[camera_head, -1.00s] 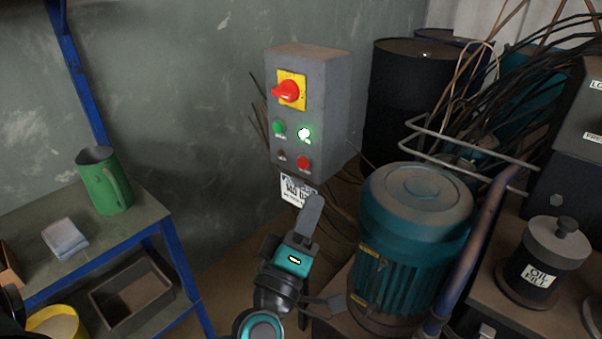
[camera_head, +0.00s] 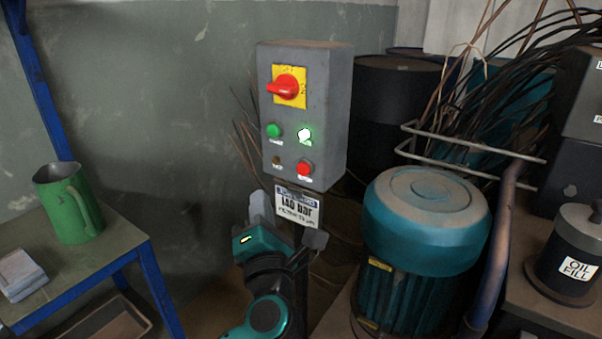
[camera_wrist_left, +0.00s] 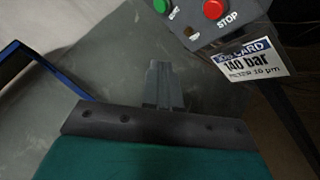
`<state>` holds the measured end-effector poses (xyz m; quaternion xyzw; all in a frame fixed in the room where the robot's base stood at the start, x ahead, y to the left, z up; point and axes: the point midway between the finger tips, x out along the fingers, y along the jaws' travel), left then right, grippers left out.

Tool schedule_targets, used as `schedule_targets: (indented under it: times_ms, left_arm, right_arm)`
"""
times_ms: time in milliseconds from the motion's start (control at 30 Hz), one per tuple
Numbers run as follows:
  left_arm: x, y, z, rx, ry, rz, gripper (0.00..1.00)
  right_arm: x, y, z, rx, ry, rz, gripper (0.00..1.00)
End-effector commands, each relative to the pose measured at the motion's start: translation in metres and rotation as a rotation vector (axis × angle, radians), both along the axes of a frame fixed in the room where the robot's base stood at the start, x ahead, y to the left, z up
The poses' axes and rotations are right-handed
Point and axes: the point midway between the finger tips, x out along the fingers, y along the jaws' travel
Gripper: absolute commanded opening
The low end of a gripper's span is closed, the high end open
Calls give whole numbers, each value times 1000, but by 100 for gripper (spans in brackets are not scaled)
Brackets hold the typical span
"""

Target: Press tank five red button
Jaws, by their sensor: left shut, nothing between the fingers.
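A grey control box (camera_head: 330,120) stands on a post in the middle of the head view. Its red button (camera_head: 304,168) is at the lower right of the face, and it also shows at the top of the left wrist view (camera_wrist_left: 213,9) with the word STOP under it. A green button (camera_head: 274,130) and a lit green lamp (camera_head: 305,135) sit above. My left gripper (camera_wrist_left: 163,68) is shut and empty, below and left of the box, apart from the red button. In the head view my left wrist partly hides the fingers. My right gripper is not in view.
A red rotary switch (camera_head: 287,86) on a yellow plate is at the box's top. A label (camera_head: 300,207) reading 140 bar hangs below it. A teal motor (camera_head: 425,220) stands close on the right. A shelf with a green jug (camera_head: 68,205) is at left.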

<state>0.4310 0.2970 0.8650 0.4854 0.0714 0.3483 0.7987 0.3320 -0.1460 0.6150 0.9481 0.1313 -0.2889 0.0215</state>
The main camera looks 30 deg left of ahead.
Motion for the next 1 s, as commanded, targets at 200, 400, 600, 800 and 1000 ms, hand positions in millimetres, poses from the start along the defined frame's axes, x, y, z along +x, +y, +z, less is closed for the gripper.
schedule_targets:
  times_ms: [200,400,600,800,1000]
  left_arm:
    - [1,0,0,3,0,-1,0]
    - [12,-1,0,4,-2,0,0]
    - [40,-3,-1,4,-3,0,0]
    - [67,-5,1,4,0,0,0]
    - [83,-7,1,4,0,0,0]
  right_arm:
    - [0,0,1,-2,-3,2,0]
    - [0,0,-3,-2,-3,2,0]
    - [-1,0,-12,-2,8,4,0]
    - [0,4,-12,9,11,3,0]
    - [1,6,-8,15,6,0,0]
